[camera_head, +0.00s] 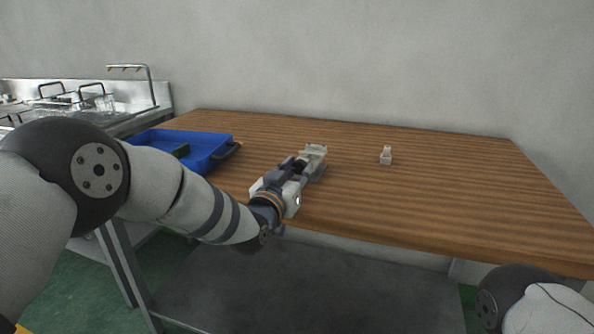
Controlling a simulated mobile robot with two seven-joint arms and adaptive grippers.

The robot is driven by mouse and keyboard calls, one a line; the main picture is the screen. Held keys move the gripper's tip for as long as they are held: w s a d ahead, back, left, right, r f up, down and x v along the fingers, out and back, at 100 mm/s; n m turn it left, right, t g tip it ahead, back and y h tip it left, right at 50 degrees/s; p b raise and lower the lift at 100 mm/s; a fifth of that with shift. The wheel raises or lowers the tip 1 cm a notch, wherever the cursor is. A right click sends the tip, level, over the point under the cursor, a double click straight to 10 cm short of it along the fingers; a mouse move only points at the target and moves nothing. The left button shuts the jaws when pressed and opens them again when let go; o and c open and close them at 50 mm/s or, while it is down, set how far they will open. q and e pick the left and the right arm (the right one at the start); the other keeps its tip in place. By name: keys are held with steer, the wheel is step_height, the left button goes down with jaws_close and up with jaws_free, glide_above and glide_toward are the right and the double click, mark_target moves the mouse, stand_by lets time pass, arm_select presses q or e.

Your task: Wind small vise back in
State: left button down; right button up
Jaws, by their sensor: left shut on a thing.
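The small vise (315,153) is a pale grey block on the wooden table, left of the table's middle. My left gripper (297,166) reaches in from the left over the table's front edge. Its fingers are shut at the near end of the vise. The part they grip is hidden behind the gripper, and the vise's jaw gap is too small to make out. Of my right arm only a link shows at the lower right corner; its gripper is out of view.
A blue tray (226,146) with a dark item in it sits at the table's left end. A small pale part (386,156) stands right of the vise. The wooden table (470,190) is clear on the right. A metal fryer-like unit (140,112) stands at the far left.

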stand_by(0.5)
arm_select(q)
steer(key=c, duration=1.2)
jaws_free()
steer(key=shift+c, duration=0.2)
steer(key=v, duration=1.2)
steer(key=s+a+f+n+g+y+p, duration=0.15)
steer(key=s+a+f+g, duration=0.35)
steer(key=s+f, duration=0.6)
steer(key=s+a+f+n+g+y+p, duration=0.1)
steer(key=s+a+f+g+y, duration=0.3)
steer(key=s+f, duration=0.8)
steer(key=s+a+f+g, duration=0.1)
steer(key=s+a+g, duration=0.2)
steer(key=s, duration=0.6)
steer(key=s+a+f+n+g, duration=0.1)
steer(key=s+a+f+g, duration=0.1)
steer(key=s, duration=0.8)
steer(key=s+a+f+g+p, duration=0.1)
steer(key=s+a+g, duration=0.3)
steer(key=s, duration=0.6)
steer(key=shift+f+g+y, duration=0.45)
steer(key=shift+f+g, duration=0.15)
steer(key=shift+g, duration=0.1)
arm_select(e)
steer(key=w+r+t, duration=0.1)
steer(key=w+r, duration=0.3)
steer(key=shift+w+r+t, duration=0.15)
steer(key=shift+r+t, duration=0.05)
steer(key=shift+t, duration=0.2)
